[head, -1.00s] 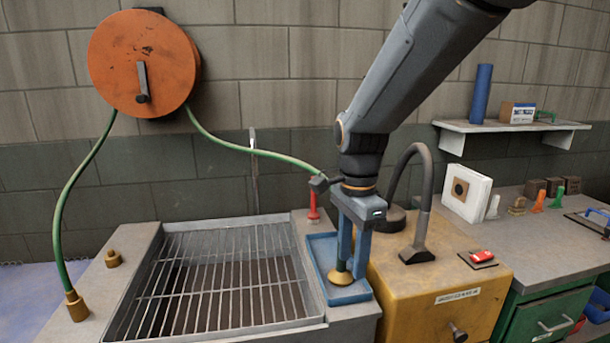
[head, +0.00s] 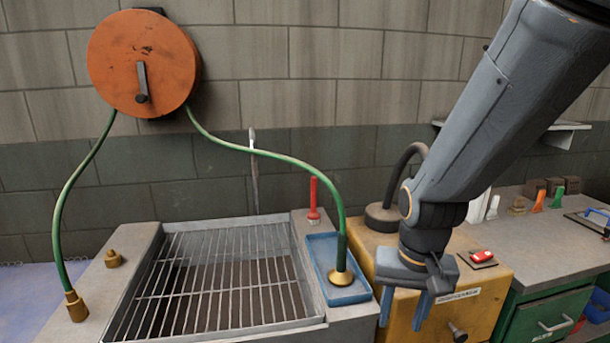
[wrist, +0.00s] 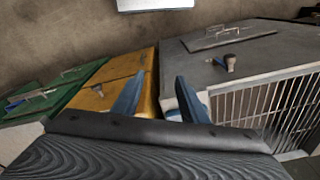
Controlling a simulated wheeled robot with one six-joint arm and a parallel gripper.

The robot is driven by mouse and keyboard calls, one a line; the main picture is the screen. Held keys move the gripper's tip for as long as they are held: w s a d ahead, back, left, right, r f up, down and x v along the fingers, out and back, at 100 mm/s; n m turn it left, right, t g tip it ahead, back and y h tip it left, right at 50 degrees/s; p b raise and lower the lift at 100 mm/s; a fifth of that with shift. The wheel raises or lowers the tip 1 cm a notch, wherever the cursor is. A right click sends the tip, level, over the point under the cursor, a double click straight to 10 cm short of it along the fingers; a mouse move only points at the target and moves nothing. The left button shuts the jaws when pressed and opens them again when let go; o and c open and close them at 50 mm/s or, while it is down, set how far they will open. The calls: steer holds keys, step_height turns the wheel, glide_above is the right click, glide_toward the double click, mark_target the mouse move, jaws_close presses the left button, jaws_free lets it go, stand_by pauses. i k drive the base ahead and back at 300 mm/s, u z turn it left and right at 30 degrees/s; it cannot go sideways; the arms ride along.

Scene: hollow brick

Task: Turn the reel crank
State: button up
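The round orange reel (head: 165,62) hangs on the wall at the upper left of the head view. Its grey crank (head: 142,80) hangs straight down from the hub, with a dark knob at the lower end. A green hose (head: 270,155) runs from the reel to a brass end (head: 341,276) standing in a blue tray (head: 352,293). My gripper (head: 403,308) is in front of the yellow cabinet, well right of and below the reel, apart from the hose. Its blue fingers are spread and empty, also in the wrist view (wrist: 159,97). The wrist view does not show the reel.
A grated sink (head: 220,220) lies below the reel. A red-handled item (head: 314,200) stands by its back right corner. A second hose end (head: 75,305) rests at the left. The yellow cabinet (head: 400,335) carries a dark curved pipe (head: 395,180). The wall around the reel is clear.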

mark_target(144, 97)
steer(key=u, duration=2.9)
steer(key=i, duration=0.75)
steer(key=z, duration=2.45)
